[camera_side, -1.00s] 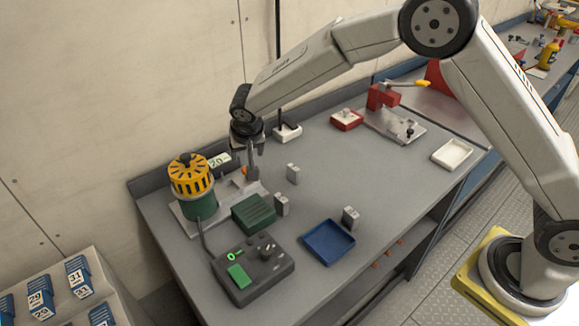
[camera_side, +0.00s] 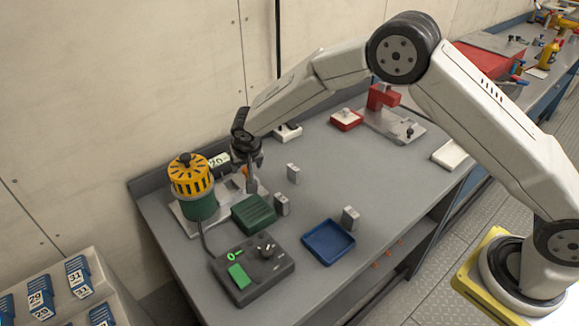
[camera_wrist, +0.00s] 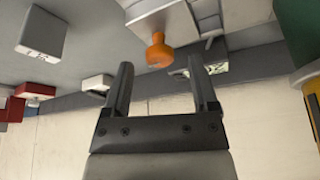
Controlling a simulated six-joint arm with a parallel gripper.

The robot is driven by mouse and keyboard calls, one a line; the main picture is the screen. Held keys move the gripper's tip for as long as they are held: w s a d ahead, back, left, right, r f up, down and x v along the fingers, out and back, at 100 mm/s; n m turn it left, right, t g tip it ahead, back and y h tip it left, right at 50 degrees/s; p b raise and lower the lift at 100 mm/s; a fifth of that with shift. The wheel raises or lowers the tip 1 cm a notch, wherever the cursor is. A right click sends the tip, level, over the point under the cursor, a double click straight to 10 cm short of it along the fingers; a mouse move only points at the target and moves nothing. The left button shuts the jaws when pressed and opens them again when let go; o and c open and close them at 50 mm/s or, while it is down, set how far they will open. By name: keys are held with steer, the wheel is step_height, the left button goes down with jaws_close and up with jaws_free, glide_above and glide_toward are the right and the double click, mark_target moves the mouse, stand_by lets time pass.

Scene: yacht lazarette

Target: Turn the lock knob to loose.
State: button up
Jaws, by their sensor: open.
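An orange knob (camera_wrist: 159,52) shows in the wrist view on a grey bracket, just beyond my fingertips and roughly between them. In the side view the orange knob (camera_side: 245,171) is a small spot beside the upright post, on the metal plate by the yellow-and-green motor-like unit (camera_side: 193,188). My gripper (camera_wrist: 160,68) is open and empty, with its two dark fingers on either side of the gap. In the side view my gripper (camera_side: 248,162) hangs by that post, and its fingertips are hard to make out. I see no readable loose or locked marking.
A green ribbed block (camera_side: 254,212), a dark box with a black knob (camera_side: 266,248), a blue tray (camera_side: 328,242) and several small grey blocks stand nearby.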

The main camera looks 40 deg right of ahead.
steer(key=shift+w+d+f, duration=0.1)
steer(key=shift+w+f, duration=0.1)
steer(key=shift+f, duration=0.35)
jaws_close()
